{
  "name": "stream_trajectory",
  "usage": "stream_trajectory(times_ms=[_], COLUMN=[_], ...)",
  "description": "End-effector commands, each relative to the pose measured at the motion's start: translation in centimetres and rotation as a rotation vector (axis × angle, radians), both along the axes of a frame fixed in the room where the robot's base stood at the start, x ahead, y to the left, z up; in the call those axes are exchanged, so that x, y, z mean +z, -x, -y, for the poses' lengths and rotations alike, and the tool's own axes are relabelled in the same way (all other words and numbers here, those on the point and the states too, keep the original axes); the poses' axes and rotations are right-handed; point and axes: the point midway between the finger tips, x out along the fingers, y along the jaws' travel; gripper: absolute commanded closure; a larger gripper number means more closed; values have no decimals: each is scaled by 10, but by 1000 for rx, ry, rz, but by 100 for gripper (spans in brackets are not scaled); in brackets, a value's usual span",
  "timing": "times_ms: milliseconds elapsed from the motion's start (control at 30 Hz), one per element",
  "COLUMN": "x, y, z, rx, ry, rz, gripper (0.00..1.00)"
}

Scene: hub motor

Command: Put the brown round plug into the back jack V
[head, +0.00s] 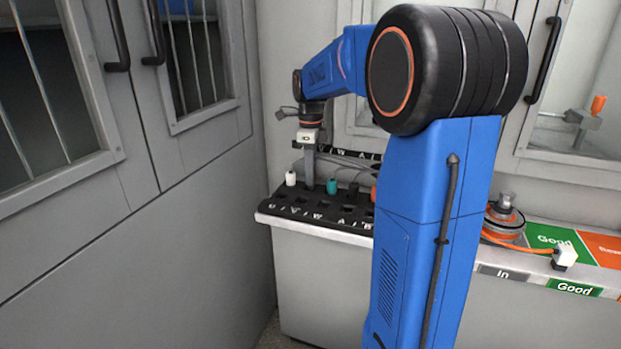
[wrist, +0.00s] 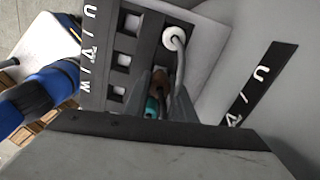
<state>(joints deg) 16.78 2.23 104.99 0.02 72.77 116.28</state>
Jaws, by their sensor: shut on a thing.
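My gripper (wrist: 161,84) is shut on the brown round plug (wrist: 160,80), which shows between its fingers in the wrist view. In the head view my gripper (head: 310,186) points straight down at the black jack board (head: 283,210), in the back row between the white plug (head: 291,178) and the teal plug (head: 331,186). This is in line with the V marking, so the brown plug is at or just over back jack V. The fingers hide that jack, and I cannot tell how deep the plug sits. The brown plug is hidden in the head view.
The white plug (wrist: 174,40) and teal plug (wrist: 152,106) stand close on either side of my fingers, with cables trailing behind. A black plug (head: 353,188) stands farther right. Front-row jacks, such as one beside the V marking (wrist: 124,60), are empty. The hub motor (head: 504,218) stands right.

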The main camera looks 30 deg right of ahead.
Motion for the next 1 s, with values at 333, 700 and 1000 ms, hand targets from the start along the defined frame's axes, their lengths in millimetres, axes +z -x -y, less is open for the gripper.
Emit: stream_trajectory(times_ms=[333, 700, 1000], x=[-18, -20, -15], y=[0, 0, 0], z=[0, 0, 0], rx=[0, 0, 0], ry=[0, 0, 1], rz=[0, 0, 1], gripper=[100, 58, 58])
